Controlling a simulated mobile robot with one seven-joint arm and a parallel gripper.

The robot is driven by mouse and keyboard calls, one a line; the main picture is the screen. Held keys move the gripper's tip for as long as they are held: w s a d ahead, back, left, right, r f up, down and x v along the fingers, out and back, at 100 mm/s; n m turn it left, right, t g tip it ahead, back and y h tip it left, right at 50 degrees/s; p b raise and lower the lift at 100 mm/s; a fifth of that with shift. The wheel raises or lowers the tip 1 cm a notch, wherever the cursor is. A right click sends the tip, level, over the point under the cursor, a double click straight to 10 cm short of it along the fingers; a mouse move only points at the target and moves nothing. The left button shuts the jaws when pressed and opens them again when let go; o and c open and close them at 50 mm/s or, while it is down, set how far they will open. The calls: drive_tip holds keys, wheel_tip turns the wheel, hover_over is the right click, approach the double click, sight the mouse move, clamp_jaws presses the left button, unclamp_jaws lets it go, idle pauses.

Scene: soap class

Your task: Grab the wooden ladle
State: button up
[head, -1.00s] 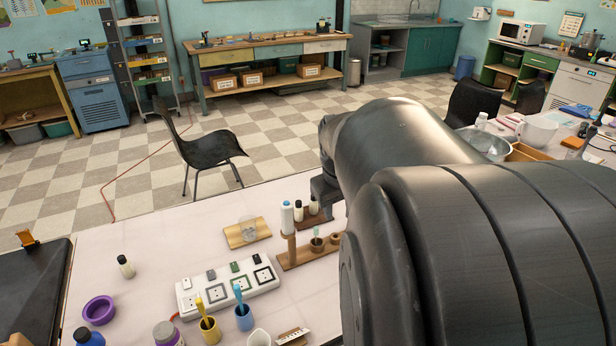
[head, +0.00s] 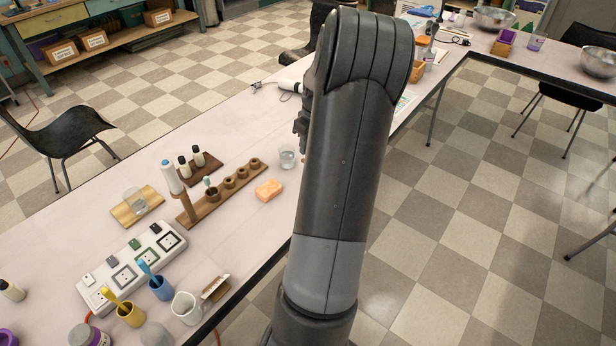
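I cannot make out a wooden ladle in the head view. My arm stands across the middle of the picture and hides part of the white table (head: 235,130) behind it. A dark part at the arm's far end, probably my gripper (head: 302,122), shows at the arm's left edge above the table. Its fingers are not clear, so I cannot tell whether it is open or holds anything.
A wooden rack with holes (head: 212,203), an orange soap bar (head: 269,190), a glass (head: 287,159), a white socket strip (head: 130,268) and yellow (head: 131,315) and blue (head: 161,288) cups stand on the left. A black chair (head: 62,135) is beyond. Open floor lies right.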

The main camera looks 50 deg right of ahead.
drive_tip(key=f, duration=0.3)
drive_tip(key=w+f, duration=0.1)
drive_tip(key=f, duration=0.5)
drive_tip(key=shift+w, duration=0.2)
clamp_jaws()
drive_tip(key=shift+r, duration=0.1)
